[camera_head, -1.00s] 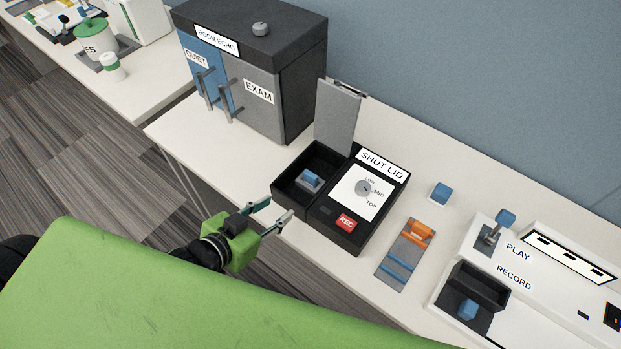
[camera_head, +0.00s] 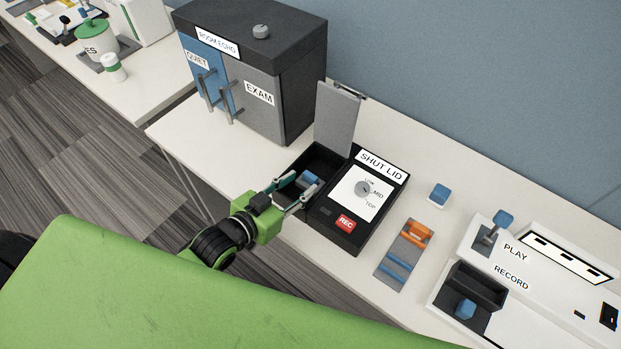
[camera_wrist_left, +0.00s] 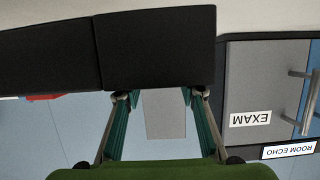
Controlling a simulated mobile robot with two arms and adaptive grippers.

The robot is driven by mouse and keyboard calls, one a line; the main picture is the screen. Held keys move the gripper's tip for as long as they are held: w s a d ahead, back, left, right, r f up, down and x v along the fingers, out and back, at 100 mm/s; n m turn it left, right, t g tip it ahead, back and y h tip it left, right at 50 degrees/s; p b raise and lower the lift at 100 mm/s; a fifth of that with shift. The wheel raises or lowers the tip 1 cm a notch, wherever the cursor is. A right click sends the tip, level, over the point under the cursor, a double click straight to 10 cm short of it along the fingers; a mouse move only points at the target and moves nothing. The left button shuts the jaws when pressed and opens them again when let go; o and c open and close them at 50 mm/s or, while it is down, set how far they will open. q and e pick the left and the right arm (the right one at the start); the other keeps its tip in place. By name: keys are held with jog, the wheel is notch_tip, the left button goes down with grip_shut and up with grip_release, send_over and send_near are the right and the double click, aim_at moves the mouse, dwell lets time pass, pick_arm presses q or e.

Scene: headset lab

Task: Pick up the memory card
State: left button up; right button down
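A small blue block (camera_head: 311,176), which may be the memory card, sits in the open left compartment of the black recorder box (camera_head: 345,241). The compartment's grey lid (camera_head: 338,118) stands up at the back. My left gripper (camera_head: 305,184) is open, with its two fingers apart at the compartment's front side, close to the blue block. In the left wrist view the fingers (camera_wrist_left: 160,96) are spread with nothing between them, facing the black wall of the box (camera_wrist_left: 157,48). The blue block is hidden there. My right gripper is not in view.
The cabinet labelled EXAM (camera_head: 262,117) stands behind and left of the box. To the right are a blue cube (camera_head: 439,195), a grey holder with orange and blue parts (camera_head: 396,272) and a white PLAY/RECORD station (camera_head: 527,310) with another blue piece (camera_head: 465,309).

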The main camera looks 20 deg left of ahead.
aim_at(309, 178)
pick_arm(q)
jog(key=x, duration=0.5)
jog(key=shift+w+d+f+p, duration=0.15)
jog(key=shift+w+p, duration=0.15)
jog(key=c, duration=0.7)
